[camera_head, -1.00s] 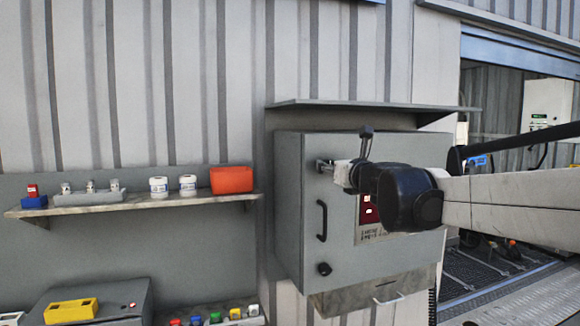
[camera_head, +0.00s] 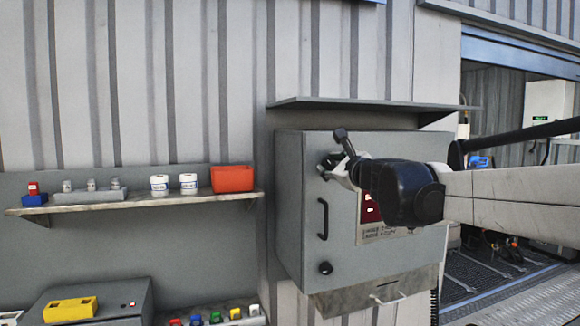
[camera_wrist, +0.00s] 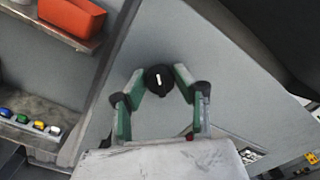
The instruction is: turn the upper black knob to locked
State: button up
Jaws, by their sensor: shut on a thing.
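The upper black knob (camera_wrist: 158,78) sits on the door of a grey cabinet (camera_head: 290,210). In the wrist view it is round and black with a white mark on its face, and my gripper's green fingers (camera_wrist: 159,82) close on it from both sides. In the head view my gripper (camera_head: 332,168) reaches the upper left of the door from the right and hides most of the knob. A lower black knob (camera_head: 325,268) is on the same door, below a black vertical handle (camera_head: 322,219).
A shelf (camera_head: 130,203) left of the cabinet holds an orange bin (camera_head: 232,178), white tubs and small items. A canopy (camera_head: 370,104) juts out above the cabinet. Several coloured buttons (camera_head: 215,317) sit low at the left.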

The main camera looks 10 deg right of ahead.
jog(key=n, duration=0.4)
jog(key=shift+f+n, duration=0.1)
jog(key=shift+n, duration=0.2)
jog(key=shift+n+b, duration=0.55)
jog(key=shift+n, duration=1.95)
jog(key=o, duration=1.1)
jog(key=shift+o, duration=0.2)
jog(key=shift+s, duration=0.15)
jog(key=v, duration=1.2)
jog(key=shift+a, duration=0.15)
